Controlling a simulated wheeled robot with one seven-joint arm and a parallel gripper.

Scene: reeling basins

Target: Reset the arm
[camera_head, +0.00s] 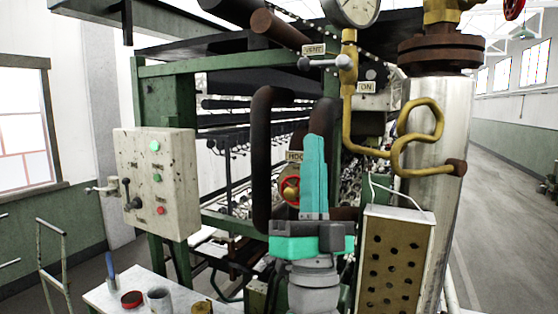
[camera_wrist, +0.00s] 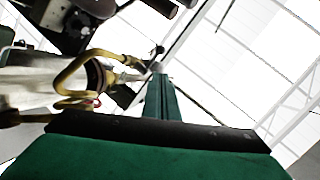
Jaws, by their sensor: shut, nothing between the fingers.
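My gripper (camera_head: 314,165) stands upright in the lower middle of the head view, with turquoise fingers pointing up and pressed together. It is shut and holds nothing. It is in front of a dark bent pipe (camera_head: 262,150) and partly covers a red-rimmed round fitting (camera_head: 290,190) beside a small label. In the wrist view, the shut green fingers (camera_wrist: 162,98) point up toward the bright roof, and the gripper's dark and green body fills the bottom.
A control box (camera_head: 155,180) with buttons and a lever is at the left. A white table (camera_head: 110,300) holds a mug (camera_head: 160,300) and a red tin (camera_head: 132,299). A yellow coiled pipe (camera_head: 418,140), a metal column (camera_head: 437,190) and a perforated panel (camera_head: 395,265) are close at the right.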

